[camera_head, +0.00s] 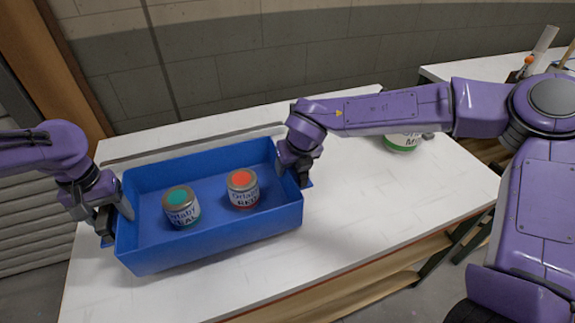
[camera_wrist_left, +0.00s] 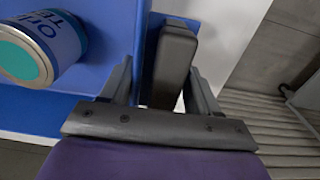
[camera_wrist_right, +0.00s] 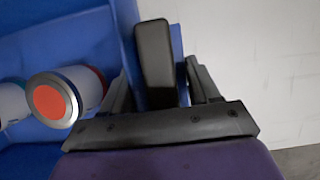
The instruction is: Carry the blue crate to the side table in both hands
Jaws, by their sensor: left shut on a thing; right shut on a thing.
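The blue crate (camera_head: 208,245) is over the white table, and I cannot tell whether it touches the top. Inside stand a can with a teal lid (camera_head: 181,206) and a can with a red-orange lid (camera_head: 242,188). My left gripper (camera_head: 112,213) is shut on the crate's left wall; the wall and the teal can (camera_wrist_left: 40,50) show in the left wrist view. My right gripper (camera_head: 298,172) is shut on the crate's right wall; the red-orange can (camera_wrist_right: 60,97) shows in the right wrist view. The fingers partly hide both gripped walls.
The white table (camera_head: 380,215) has free room right of the crate. A can with a green label (camera_head: 402,142) stands at its back right, partly behind my right arm. Another white table (camera_head: 480,68) with a few items stands farther back right. A wall runs behind.

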